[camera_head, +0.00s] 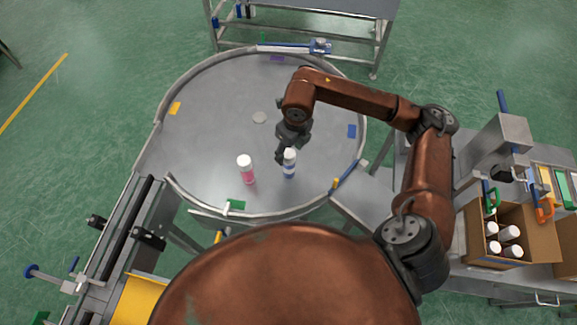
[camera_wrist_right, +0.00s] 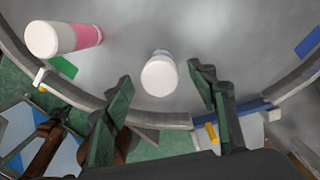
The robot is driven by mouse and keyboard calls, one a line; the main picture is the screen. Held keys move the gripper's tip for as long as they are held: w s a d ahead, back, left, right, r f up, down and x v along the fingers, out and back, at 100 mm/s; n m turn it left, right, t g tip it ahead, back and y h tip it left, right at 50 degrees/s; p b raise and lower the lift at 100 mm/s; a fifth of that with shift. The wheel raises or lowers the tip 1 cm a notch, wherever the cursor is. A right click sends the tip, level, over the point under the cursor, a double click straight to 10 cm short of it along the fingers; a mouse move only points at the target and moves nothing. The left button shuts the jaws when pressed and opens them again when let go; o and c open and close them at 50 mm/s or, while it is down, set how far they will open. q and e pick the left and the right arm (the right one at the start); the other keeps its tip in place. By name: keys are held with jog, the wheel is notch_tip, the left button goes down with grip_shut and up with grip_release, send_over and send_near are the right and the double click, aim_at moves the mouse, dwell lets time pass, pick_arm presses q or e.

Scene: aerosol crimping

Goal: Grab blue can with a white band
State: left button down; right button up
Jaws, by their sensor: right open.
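The blue can with a white band (camera_head: 289,165) stands upright on the round metal table, with a white cap. In the right wrist view the can (camera_wrist_right: 159,74) is seen mostly from its white top, just beyond and between the fingers. My right gripper (camera_head: 282,148) is at the can's upper left in the head view, close by; contact cannot be told. In the right wrist view the gripper (camera_wrist_right: 160,88) is open, its two dark green fingers apart with nothing held. My left gripper is not in view.
A pink can with a white cap (camera_head: 246,169) stands left of the blue can. The round table (camera_head: 210,110) has a raised rim and is otherwise mostly clear. A cardboard box (camera_head: 530,235) with several white-capped cans stands at right. A conveyor (camera_head: 125,225) lies at lower left.

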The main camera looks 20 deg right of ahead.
jog(key=shift+w+f, duration=0.2)
jog(key=shift+f, duration=0.8)
grip_shut()
